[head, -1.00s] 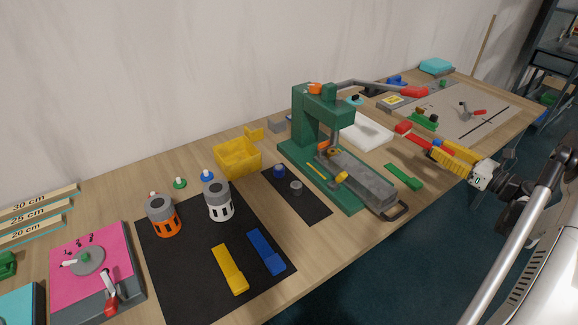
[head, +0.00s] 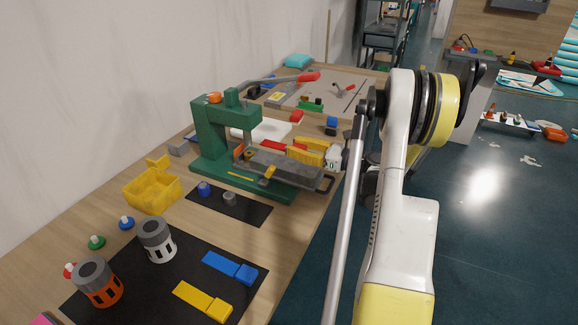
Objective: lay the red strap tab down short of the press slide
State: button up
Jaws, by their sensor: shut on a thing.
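The red strap tab (head: 272,146) shows as a flat red bar sticking out left from my gripper's tips. My gripper (head: 297,150), with yellow fingers, is shut on it. Both are just beyond the press slide (head: 284,169), a grey block on the base of the green press (head: 211,140). The slide hides the underside of the tab and fingers, so I cannot tell whether the tab touches the table. My arm covers the right of the picture.
A white tray (head: 262,130) is behind the press. The yellow bin (head: 152,190) and the black mat (head: 150,285) are at the left. The wall runs along the back left.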

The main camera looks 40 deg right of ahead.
aim_at(291, 165)
jog(key=shift+w+a+f, duration=0.3)
jog(key=shift+a+f, duration=0.15)
jog(key=shift+a, duration=0.15)
jog(key=shift+f+b, duration=1.1)
jog(key=shift+f, duration=0.75)
jog(key=shift+f, duration=0.1)
jog(key=shift+f, duration=0.15)
jog(key=o, duration=1.1)
